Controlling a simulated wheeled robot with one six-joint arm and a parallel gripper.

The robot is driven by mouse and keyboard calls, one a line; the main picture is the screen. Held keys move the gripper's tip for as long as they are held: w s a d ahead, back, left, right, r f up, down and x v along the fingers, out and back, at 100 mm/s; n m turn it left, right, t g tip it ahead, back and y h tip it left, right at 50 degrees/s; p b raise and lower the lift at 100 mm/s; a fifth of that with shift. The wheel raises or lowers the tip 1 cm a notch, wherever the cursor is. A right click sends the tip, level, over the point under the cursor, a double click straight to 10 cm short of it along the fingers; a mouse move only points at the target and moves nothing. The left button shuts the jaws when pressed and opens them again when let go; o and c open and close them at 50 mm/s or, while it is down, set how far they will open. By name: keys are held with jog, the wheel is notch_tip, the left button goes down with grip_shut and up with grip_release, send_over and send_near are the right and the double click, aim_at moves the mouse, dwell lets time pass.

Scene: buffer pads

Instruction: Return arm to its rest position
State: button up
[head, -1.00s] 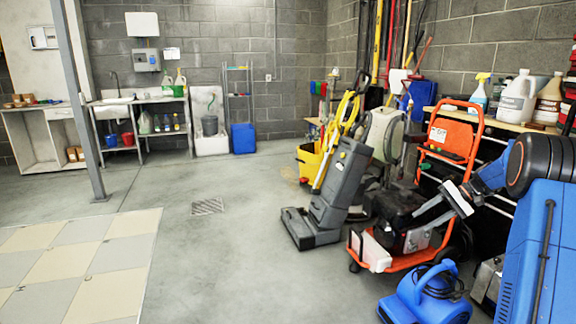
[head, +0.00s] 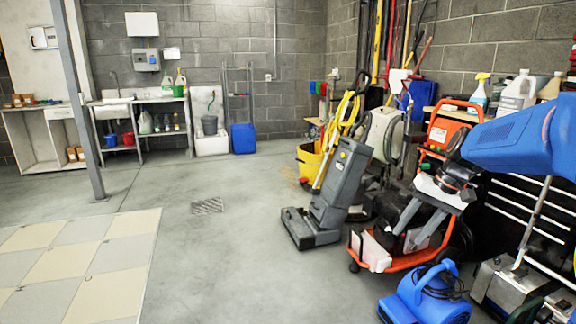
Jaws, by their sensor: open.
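My blue arm (head: 515,140) reaches in from the right edge. My gripper (head: 407,240) hangs at its end below a white wrist part, with two grey fingers pointing down and slightly left. The fingers are apart, and I see nothing between them. In the picture it overlaps the orange-framed machine (head: 385,263); I cannot tell how far apart they are in depth.
A blue air mover (head: 425,298) stands on the floor below, with a metal machine (head: 515,290) to its right. A grey floor machine (head: 340,185) and a yellow bucket (head: 308,158) stand left of the gripper. Open concrete floor lies left, beside a checkered tile area (head: 85,262).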

jog(key=s+a+f+n+t+h, duration=0.1)
jog(key=s+a+f+h, duration=0.1)
jog(key=s, duration=1.1)
jog(key=s+a+f+n+t+h, duration=0.1)
jog(key=s+a+f+t+h, duration=0.1)
jog(key=s, duration=1.1)
jog(key=shift+s+a+f+n+t, duration=0.2)
jog(key=shift+f+n+t, duration=0.1)
jog(key=shift+f, duration=0.55)
